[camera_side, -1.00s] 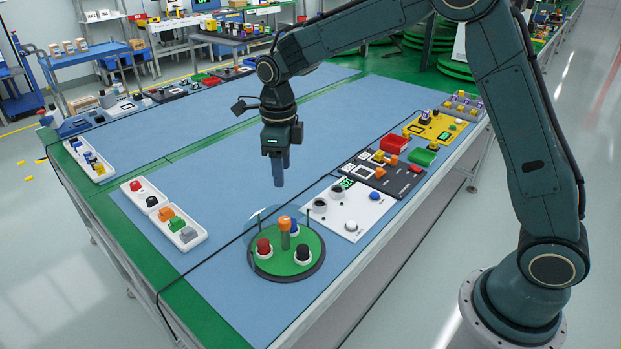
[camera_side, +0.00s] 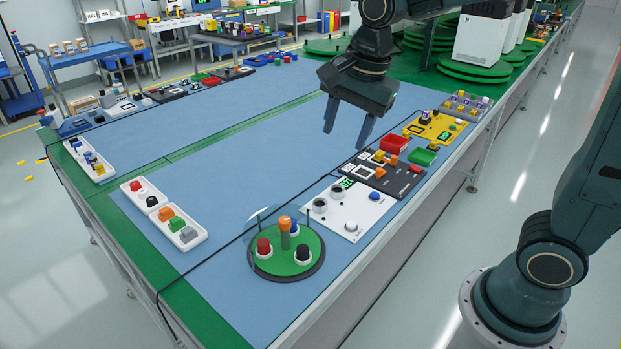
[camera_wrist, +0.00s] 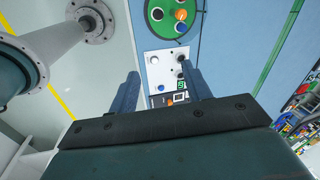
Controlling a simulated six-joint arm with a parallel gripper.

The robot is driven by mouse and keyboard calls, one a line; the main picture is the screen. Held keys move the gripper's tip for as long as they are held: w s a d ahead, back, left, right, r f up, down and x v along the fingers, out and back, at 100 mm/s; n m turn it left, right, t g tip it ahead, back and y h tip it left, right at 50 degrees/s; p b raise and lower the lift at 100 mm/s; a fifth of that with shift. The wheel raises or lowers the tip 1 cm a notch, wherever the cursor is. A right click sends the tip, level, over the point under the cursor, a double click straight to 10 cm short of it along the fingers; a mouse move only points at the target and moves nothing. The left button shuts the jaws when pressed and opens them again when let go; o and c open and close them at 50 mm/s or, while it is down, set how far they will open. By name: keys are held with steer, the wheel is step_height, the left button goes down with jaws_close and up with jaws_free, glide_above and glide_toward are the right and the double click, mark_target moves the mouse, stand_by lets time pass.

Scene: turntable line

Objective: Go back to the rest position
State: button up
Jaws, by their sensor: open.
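My gripper (camera_side: 346,128) hangs above the blue work surface (camera_side: 235,160) in the side view, behind the white panel. Its two fingers are spread apart with nothing between them. In the wrist view my gripper (camera_wrist: 160,88) also shows open and empty, with the white panel below and beyond the fingers. The green turntable (camera_side: 279,266) stands near the front of the table with red, blue and black pieces on it and an orange-topped post in the middle. It also shows at the top of the wrist view (camera_wrist: 158,22).
The white panel (camera_side: 340,222), a dark panel (camera_side: 400,182) and a yellow panel (camera_side: 446,128) line the table's right edge, with a red bin (camera_side: 395,145) and a green bin (camera_side: 423,157) nearby. White trays (camera_side: 190,243) stand at left. The table's middle is clear.

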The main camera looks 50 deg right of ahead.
steer(key=s+d+n+t, duration=0.2)
steer(key=s+n+t, duration=0.1)
steer(key=s+n, duration=1.3)
steer(key=shift+s+d+r, duration=0.2)
steer(key=shift+s, duration=0.3)
steer(key=shift+o, duration=0.8)
steer(key=o, duration=0.7)
steer(key=shift+w+r, duration=0.1)
steer(key=shift+w, duration=0.05)
steer(key=shift+o, duration=1.3)
steer(key=shift+w+a+r+n, duration=0.1)
steer(key=shift+w+a+n, duration=0.05)
steer(key=shift+w+n, duration=0.15)
steer(key=w+d+n+g+y, duration=0.2)
steer(key=w+n+g+y, duration=0.15)
steer(key=w+n, duration=1.2)
steer(key=w+d+f+n+g, duration=0.2)
steer(key=w+d+f, duration=0.2)
steer(key=w, duration=0.4)
steer(key=shift+d+y, duration=0.45)
steer(key=shift+d, duration=0.3)
